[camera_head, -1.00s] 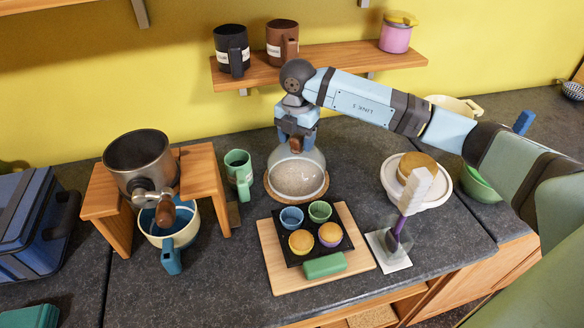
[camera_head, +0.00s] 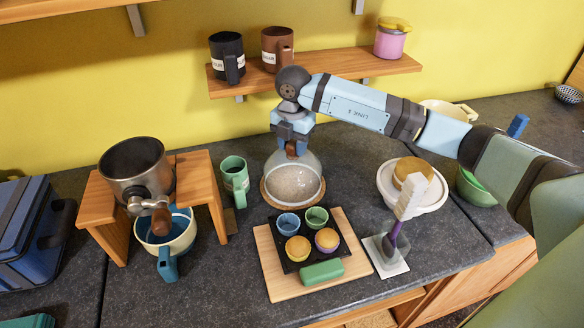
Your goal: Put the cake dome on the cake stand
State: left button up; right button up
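The clear glass cake dome (camera_head: 292,180) stands upright on a round wooden board (camera_head: 267,198) at the back middle of the counter. My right gripper (camera_head: 292,147) points down at the top of the dome, around its brown knob. The fingers overlap the knob, and I cannot tell whether they are closed on it. The white cake stand (camera_head: 432,203) is to the right and carries a golden-brown cake (camera_head: 411,172) with nothing over it. My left gripper is out of view.
A wooden tray (camera_head: 268,268) with cupcakes stands in front of the dome. A white-headed utensil (camera_head: 410,198) rises in front of the cake stand. A green mug (camera_head: 235,178) stands left of the dome. A shelf (camera_head: 340,76) with mugs is behind my arm.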

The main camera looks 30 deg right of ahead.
grip_shut()
jog(key=shift+r, duration=0.4)
jog(key=shift+p, duration=0.3)
jog(key=shift+r+p, duration=1)
jog(key=shift+r, duration=0.75)
